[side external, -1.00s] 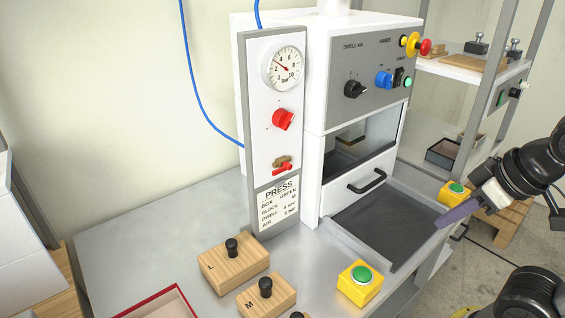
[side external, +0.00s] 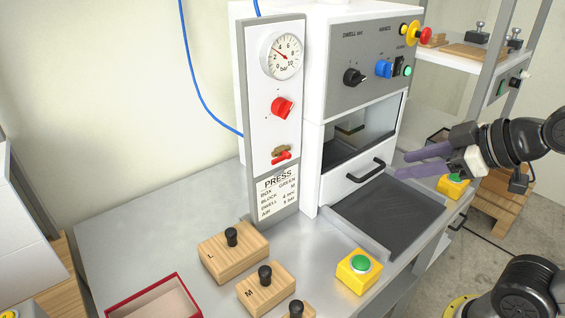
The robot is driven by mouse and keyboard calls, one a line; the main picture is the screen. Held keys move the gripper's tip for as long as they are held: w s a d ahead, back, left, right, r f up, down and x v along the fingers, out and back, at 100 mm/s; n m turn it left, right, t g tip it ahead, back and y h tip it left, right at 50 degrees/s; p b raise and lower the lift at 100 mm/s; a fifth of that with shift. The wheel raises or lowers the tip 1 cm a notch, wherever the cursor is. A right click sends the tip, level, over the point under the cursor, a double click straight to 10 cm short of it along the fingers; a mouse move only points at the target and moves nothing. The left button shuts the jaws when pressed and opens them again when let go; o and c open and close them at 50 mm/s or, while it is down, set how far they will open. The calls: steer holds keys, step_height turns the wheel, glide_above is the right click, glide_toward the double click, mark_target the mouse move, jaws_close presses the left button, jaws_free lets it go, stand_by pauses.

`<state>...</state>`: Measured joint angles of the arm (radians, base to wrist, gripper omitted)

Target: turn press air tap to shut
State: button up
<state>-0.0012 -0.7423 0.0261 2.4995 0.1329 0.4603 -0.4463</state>
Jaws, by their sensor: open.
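The air tap (side external: 282,156) is low on the narrow grey-and-white panel of the press. It has a brass body with a red lever that lies roughly sideways, tilted slightly. Above it are a red knob (side external: 282,107) and a round bar gauge (side external: 281,55), whose needle points up and left. My gripper (side external: 402,165) is open and empty, with two purple fingers pointing left. It appears at the right of the press, in front of the opening side, well apart from the tap in the picture.
Wooden blocks (side external: 233,255), a yellow box with a green button (side external: 358,272) and a red-rimmed tray (side external: 153,300) stand on the bench. A blue hose (side external: 189,82) hangs behind.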

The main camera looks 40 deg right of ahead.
steer(key=w+a+r+n+t, duration=0.1)
steer(key=w+r+n+t, duration=0.25)
steer(key=w, duration=0.35)
steer(key=n+t, duration=0.4)
steer(key=n, duration=0.7)
glide_toward(278, 161)
steer(key=shift+m+h, duration=0.25)
steer(key=shift+h, duration=0.15)
steer(key=w, duration=0.8)
steer(key=shift+w+a+f, duration=0.1)
steer(key=shift+w+a, duration=0.05)
steer(key=shift+w, duration=0.25)
jaws_close()
